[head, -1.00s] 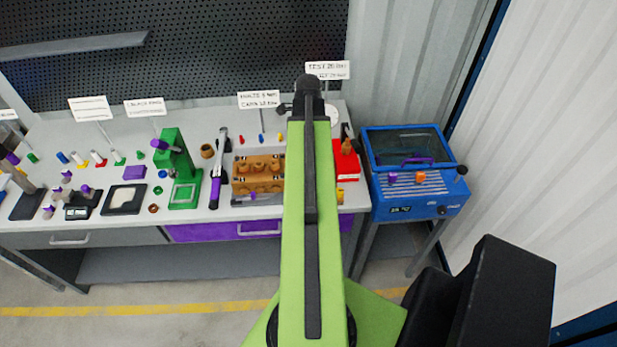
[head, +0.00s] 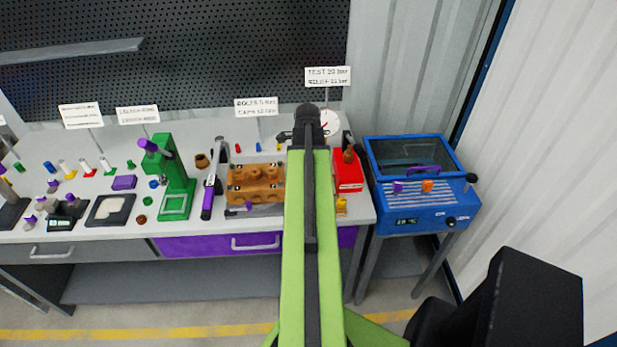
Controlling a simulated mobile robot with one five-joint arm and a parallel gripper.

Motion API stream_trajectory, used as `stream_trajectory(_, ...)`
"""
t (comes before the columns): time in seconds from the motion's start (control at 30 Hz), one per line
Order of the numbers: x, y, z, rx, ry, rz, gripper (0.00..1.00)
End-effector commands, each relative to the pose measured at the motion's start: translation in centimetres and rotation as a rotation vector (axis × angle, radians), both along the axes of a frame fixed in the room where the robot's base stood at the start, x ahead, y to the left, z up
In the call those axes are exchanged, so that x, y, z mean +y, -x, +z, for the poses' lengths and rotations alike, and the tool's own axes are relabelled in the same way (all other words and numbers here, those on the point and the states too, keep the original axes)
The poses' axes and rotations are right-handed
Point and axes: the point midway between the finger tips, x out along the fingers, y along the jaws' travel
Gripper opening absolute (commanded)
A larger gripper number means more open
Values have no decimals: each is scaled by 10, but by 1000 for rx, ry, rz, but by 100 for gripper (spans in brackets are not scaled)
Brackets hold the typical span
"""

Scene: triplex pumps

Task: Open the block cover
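A brown-orange block (head: 257,175) with round features on top sits on the bench, just left of my arm. I cannot tell which part of it is its cover. My gripper (head: 300,130) is at the far end of my green arm, beyond and to the right of the block, in front of the perforated back panel. The arm hides its fingers and part of the bench behind it. I see nothing held, and the finger opening is unclear.
A torque wrench (head: 212,180) and a green press (head: 174,180) stand left of the block. A red box (head: 347,172) is right of my arm. A blue machine with a glass lid (head: 418,185) stands at right. Floor before the bench is clear.

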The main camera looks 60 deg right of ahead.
Motion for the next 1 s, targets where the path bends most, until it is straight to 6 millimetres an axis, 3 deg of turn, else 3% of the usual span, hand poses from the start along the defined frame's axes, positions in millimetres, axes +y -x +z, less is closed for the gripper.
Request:
stream_trajectory(0.03,0,0,0,-1,1,0,16)
stream_trajectory(0.17,0,-1,0,-1,2,0,0)
stream_trajectory(1.0,-1,-1,0,-2,3,1,0)
